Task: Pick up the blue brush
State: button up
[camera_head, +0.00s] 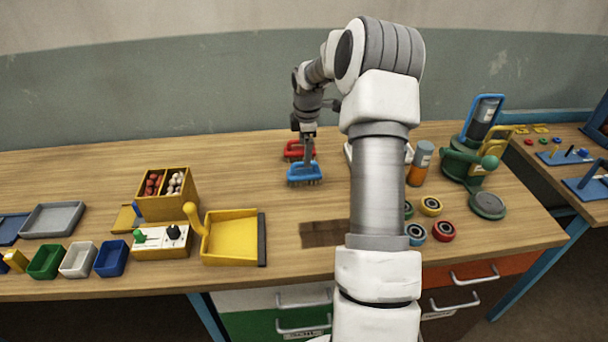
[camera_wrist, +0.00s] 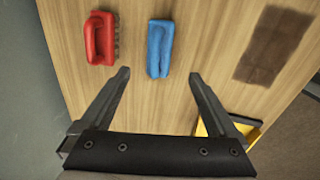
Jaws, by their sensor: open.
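The blue brush (camera_head: 305,173) lies on the wooden table, bristles down, near the middle of the head view. In the wrist view the blue brush (camera_wrist: 160,48) lies beyond my fingertips, roughly in line with the gap between them. My gripper (camera_wrist: 158,75) is open and empty, with its two dark fingers spread wide. In the head view my gripper (camera_head: 309,158) hangs just above and behind the blue brush; whether it touches cannot be told there. A red brush (camera_head: 293,151) lies behind the blue one, and to its left in the wrist view (camera_wrist: 100,38).
A dark stained patch (camera_head: 325,233) is on the table in front of the brush. A yellow dustpan (camera_head: 232,240) stands at front left. The table just left of the brushes is clear.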

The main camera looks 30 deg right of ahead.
aim_at(305, 173)
jog(key=f, duration=0.3)
jog(key=w+f, duration=0.1)
jog(key=f, duration=0.3)
jog(key=w+d+f+p, duration=0.1)
jog(key=f, duration=0.3)
jog(key=shift+d+f, duration=0.1)
jog(key=shift+f, duration=0.1)
jog(key=shift+c, duration=0.2)
grip_shut()
jog(key=shift+r, duration=0.1)
notch_tip(305, 173, up, 10)
jog(key=shift+f+b, duration=0.1)
jog(key=shift+b, duration=0.2)
